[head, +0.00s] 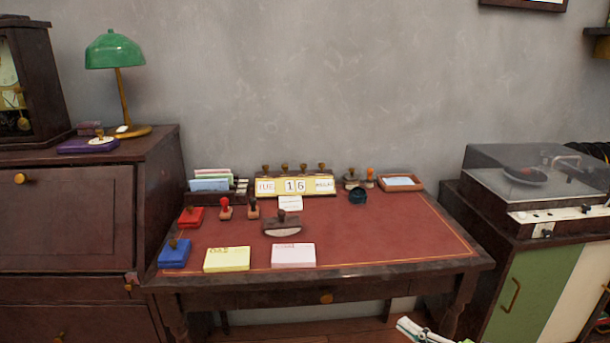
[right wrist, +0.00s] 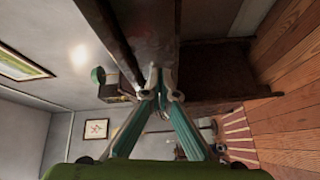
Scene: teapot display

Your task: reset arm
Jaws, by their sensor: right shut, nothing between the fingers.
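My right gripper (head: 420,330) shows at the bottom edge of the head view, right of centre, low in front of the desk's right side. Only a small white and green part of it is in that view. In the right wrist view its two green fingers (right wrist: 160,90) come together at the tips, shut with nothing between them. My left gripper is in neither view.
A red-topped desk (head: 370,235) holds stamps, a yellow pad (head: 227,259), a pink pad (head: 293,255) and a calendar (head: 295,186). A dark cabinet (head: 65,215) stands left. A record player (head: 530,180) stands on the right cabinet. Wooden floor (right wrist: 290,130) shows in the wrist view.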

